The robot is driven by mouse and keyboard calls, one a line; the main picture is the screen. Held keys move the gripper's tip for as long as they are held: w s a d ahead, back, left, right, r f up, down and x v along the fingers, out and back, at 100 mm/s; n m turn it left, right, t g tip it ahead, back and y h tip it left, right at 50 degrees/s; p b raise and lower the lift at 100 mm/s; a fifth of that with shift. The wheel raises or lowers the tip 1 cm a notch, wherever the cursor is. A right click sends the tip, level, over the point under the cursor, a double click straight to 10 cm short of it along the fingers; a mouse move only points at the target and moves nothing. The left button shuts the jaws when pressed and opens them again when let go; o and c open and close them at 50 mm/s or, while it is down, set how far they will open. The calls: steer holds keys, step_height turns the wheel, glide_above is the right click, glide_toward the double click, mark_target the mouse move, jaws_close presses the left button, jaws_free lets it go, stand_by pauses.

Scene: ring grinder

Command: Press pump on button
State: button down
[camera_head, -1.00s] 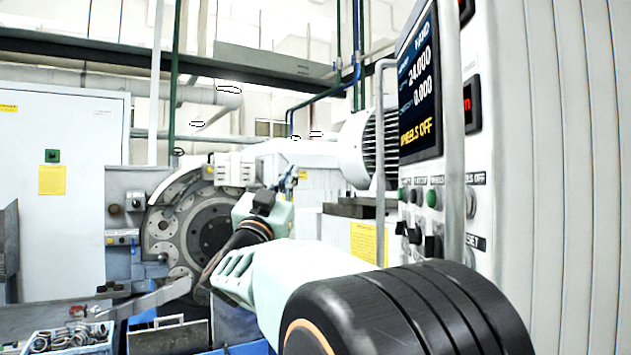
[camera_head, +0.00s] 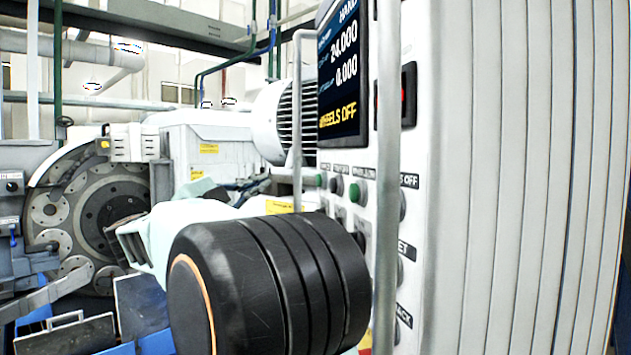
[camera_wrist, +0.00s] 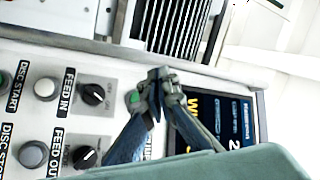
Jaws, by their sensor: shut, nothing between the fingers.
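My gripper (camera_wrist: 160,80) is shut and empty in the wrist view, its fingertips in front of the upper edge of the control panel (camera_wrist: 110,58). A green button (camera_wrist: 133,99) lies right beside the fingers, partly hidden by them. Its label is covered or unreadable, so I cannot tell whether it is the pump on button or whether the fingers touch it. In the head view the panel shows several green buttons, one of them clear (camera_head: 354,192); no pump label is legible. My arm hides the fingers there.
A screen (camera_head: 343,75) reads "WHEELS OFF". A vertical handle bar (camera_head: 387,180) stands in front of the panel. In the wrist view, a FEED IN knob (camera_wrist: 93,94) and a white button (camera_wrist: 45,88) sit left of the fingers. The grinder disc (camera_head: 105,212) is at left.

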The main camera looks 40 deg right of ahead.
steer(key=shift+s+d+b, duration=0.25)
steer(key=shift+s+d, duration=0.45)
steer(key=shift+d, duration=0.6)
steer(key=shift+s+d+b, duration=0.25)
steer(key=shift+s+d, duration=0.4)
steer(key=shift+d, duration=0.6)
steer(key=shift+s+d+b, duration=0.25)
steer(key=shift+s+d, duration=0.45)
steer(key=shift+d, duration=0.6)
steer(key=shift+d, duration=0.1)
steer(key=shift+s+d, duration=0.2)
steer(key=shift+d, duration=0.05)
steer(key=shift+s+d, duration=0.35)
steer(key=shift+d, duration=0.2)
steer(key=shift+w+a, duration=0.45)
steer(key=shift+a, duration=0.35)
steer(key=shift+w+a, duration=0.4)
steer(key=shift+a, duration=0.35)
steer(key=shift+w+a, duration=0.45)
steer(key=shift+a, duration=0.3)
steer(key=shift+w+a, duration=0.4)
steer(key=shift+a, duration=0.35)
